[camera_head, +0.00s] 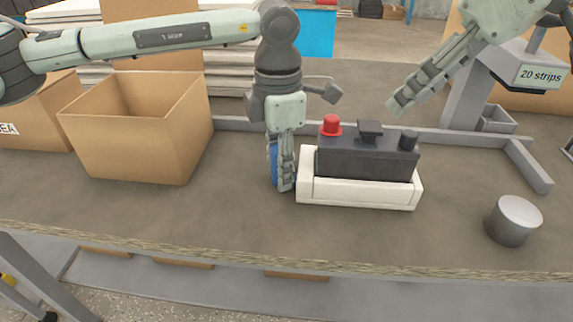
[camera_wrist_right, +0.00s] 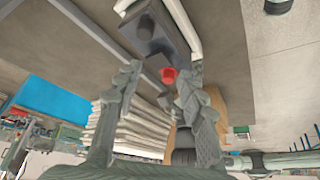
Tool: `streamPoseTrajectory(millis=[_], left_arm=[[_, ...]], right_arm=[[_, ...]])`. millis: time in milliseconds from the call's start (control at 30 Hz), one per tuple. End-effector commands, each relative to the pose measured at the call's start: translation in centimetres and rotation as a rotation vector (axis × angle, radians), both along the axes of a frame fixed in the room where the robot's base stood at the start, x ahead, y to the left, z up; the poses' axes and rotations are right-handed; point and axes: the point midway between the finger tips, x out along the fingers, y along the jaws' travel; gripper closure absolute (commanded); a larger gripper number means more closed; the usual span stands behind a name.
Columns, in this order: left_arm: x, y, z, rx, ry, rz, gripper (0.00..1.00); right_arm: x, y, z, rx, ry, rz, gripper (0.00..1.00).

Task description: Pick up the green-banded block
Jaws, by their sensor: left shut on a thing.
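No green band shows on any block in these frames. My left gripper (camera_head: 283,186) points down at the table, just left of the white tray, and is shut on a blue thing (camera_head: 273,160), mostly hidden behind its fingers. A dark grey block (camera_head: 367,163) with a red knob (camera_head: 331,125) and black knobs on top sits in the white tray (camera_head: 358,194). My right gripper (camera_head: 396,106) hangs above and behind the block. In the right wrist view its fingers (camera_wrist_right: 163,72) are apart with nothing held between them; the dark block (camera_wrist_right: 152,32) lies beyond them.
An open cardboard box (camera_head: 135,140) stands left of my left gripper. A grey metal cylinder (camera_head: 513,221) stands at the front right. A grey stand (camera_head: 470,90) labelled "20 strips" and low grey rails (camera_head: 528,166) lie behind. The table's front middle is bare.

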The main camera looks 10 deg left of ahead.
Motion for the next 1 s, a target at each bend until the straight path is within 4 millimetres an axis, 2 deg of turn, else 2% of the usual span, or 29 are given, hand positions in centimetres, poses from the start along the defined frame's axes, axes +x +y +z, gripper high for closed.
streamPoseTrajectory(millis=[33, 167, 300, 500, 667, 1000], left_arm=[[0.1, 0.0, 0.1, -0.001, -0.002, 0.003, 1.00], [0.1, 0.0, 0.1, -0.001, -0.002, 0.003, 1.00], [0.1, 0.0, 0.1, -0.001, -0.003, 0.003, 1.00], [0.1, 0.0, 0.1, -0.001, -0.003, 0.003, 1.00], [0.1, 0.0, 0.1, -0.001, -0.003, 0.003, 1.00], [0.1, 0.0, 0.1, -0.001, -0.003, 0.003, 1.00]], right_arm=[[0.2, 0.1, 0.0, -0.009, 0.001, 0.015, 0.51], [1.2, 0.8, -0.1, -0.083, 0.010, 0.135, 0.34], [2.7, 1.7, -0.3, -0.209, 0.037, 0.363, 0.20], [3.8, 2.7, -0.5, -0.334, 0.083, 0.655, 0.20], [4.0, 3.0, -1.2, -0.371, 0.104, 0.762, 0.20], [3.8, 3.7, -6.6, -0.374, 0.106, 0.773, 0.20]])
